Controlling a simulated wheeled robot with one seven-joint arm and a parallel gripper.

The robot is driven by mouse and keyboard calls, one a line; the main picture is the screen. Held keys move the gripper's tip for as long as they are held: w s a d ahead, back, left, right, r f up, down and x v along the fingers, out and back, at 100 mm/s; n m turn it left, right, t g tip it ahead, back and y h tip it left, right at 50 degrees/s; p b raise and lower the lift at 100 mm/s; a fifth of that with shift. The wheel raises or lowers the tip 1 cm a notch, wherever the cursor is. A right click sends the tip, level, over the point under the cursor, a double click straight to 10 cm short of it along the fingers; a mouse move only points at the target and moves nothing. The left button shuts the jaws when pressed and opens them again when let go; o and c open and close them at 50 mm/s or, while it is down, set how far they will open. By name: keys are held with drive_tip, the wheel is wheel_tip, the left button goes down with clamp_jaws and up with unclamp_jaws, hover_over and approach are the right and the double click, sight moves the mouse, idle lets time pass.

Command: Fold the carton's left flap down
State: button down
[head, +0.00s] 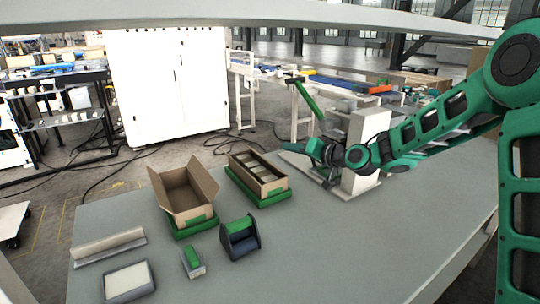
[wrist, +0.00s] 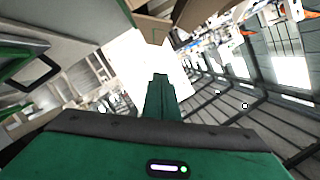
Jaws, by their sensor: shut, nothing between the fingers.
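The open brown carton (head: 180,190) sits in a green tray at the left-middle of the table in the head view. Its left flap (head: 158,192) stands up along the left side, and its right flap (head: 206,180) also stands raised and leans outward. My gripper (head: 312,149) is to the right of the carton, apart from it and above the table near a pale post. In the wrist view my gripper's green fingers (wrist: 160,95) are together with nothing between them. A brown surface (wrist: 152,27) shows at the top there; I cannot tell what it belongs to.
A second brown box (head: 258,176) with several pale items stands in a green tray right of the carton. A dark green holder (head: 239,238), a green-topped block (head: 193,261), a pale-topped pad (head: 129,281) and a long bar (head: 109,246) lie in front. The table's right front is clear.

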sight(260, 169)
drive_tip(key=x, duration=0.9)
drive_tip(key=shift+w+a, duration=0.1)
drive_tip(key=shift+a, duration=0.05)
drive_tip(key=shift+a+f, duration=0.9)
drive_tip(key=shift+f, duration=0.25)
drive_tip(key=shift+s+a+f, duration=0.3)
drive_tip(key=shift+s+f, duration=0.1)
drive_tip(key=shift+f, duration=0.1)
drive_tip(key=n, duration=0.1)
drive_tip(key=s+a+f+n+h, duration=0.1)
drive_tip(key=shift+a+n, duration=0.15)
drive_tip(key=shift+n, duration=0.15)
drive_tip(key=shift+s+a+f+n+t+h, duration=0.1)
drive_tip(key=shift+a+f+n+t+h, duration=0.25)
drive_tip(key=shift+n, duration=0.5)
drive_tip(key=shift+s+a+f+n+t+h, duration=0.15)
drive_tip(key=shift+f+n+h, duration=0.25)
drive_tip(key=shift+n, duration=0.45)
drive_tip(key=shift+f, duration=0.1)
